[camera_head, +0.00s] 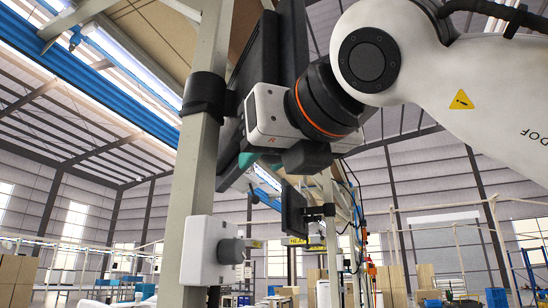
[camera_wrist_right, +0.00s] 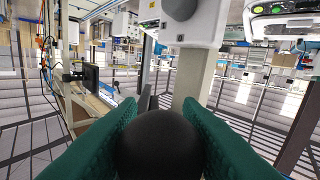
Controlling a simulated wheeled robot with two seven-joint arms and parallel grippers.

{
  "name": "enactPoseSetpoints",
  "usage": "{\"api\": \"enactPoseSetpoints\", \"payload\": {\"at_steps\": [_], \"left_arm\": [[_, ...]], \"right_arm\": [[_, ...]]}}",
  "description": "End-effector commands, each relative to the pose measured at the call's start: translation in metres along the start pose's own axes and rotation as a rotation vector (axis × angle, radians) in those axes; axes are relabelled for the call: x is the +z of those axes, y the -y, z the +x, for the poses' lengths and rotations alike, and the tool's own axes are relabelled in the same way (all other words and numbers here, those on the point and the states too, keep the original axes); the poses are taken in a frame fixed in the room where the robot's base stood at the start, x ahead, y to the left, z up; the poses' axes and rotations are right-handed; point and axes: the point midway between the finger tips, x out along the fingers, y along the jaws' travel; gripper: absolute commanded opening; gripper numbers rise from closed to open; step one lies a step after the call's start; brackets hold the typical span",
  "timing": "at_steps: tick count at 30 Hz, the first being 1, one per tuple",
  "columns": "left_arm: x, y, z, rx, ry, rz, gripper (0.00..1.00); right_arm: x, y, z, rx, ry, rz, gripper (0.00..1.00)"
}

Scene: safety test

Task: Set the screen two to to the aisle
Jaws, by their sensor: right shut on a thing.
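A dark flat screen (camera_head: 292,38) is mounted by a black clamp (camera_head: 203,97) on a pale upright post and is seen nearly edge-on. My right gripper (camera_head: 246,160) reaches it from the right in the head view, its green fingertips at the screen's lower part. In the right wrist view my right gripper's green fingers (camera_wrist_right: 160,125) are shut on a black rounded part (camera_wrist_right: 160,148). I cannot tell exactly how this part joins the screen. A second dark screen (camera_head: 293,211) hangs farther back. My left gripper is out of view.
A white box with a grey knob (camera_head: 209,250) is fixed on the post below the clamp, close to my gripper; it also shows in the wrist view (camera_wrist_right: 188,22). Blue beams (camera_head: 130,85) run overhead. Cartons (camera_head: 394,285) and shelving stand far back.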

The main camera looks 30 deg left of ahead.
Motion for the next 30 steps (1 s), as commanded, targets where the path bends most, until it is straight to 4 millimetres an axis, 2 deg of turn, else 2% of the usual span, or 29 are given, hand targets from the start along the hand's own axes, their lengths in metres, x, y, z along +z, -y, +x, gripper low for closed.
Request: {"api": "enactPoseSetpoints", "payload": {"at_steps": [5,6,9,10,20,23,30], "left_arm": [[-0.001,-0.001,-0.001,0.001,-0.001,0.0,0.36],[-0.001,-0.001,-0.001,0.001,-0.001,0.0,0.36],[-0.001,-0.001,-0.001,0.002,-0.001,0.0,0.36],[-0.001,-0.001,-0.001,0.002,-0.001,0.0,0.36],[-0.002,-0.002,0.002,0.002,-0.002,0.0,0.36],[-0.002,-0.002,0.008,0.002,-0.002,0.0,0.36],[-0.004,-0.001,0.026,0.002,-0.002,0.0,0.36]], "right_arm": [[-0.003,-0.001,-0.001,0.0,-0.005,0.0,0.0],[-0.003,-0.001,-0.001,0.0,-0.005,0.0,0.36],[-0.002,-0.001,-0.001,0.0,-0.004,0.001,0.52],[-0.002,-0.001,-0.001,0.0,-0.004,0.001,0.54],[0.0,-0.001,-0.004,0.0,-0.003,0.001,0.54],[0.001,-0.001,-0.015,0.0,-0.005,0.001,0.54],[0.003,-0.001,-0.066,0.002,-0.006,-0.001,0.54]]}}
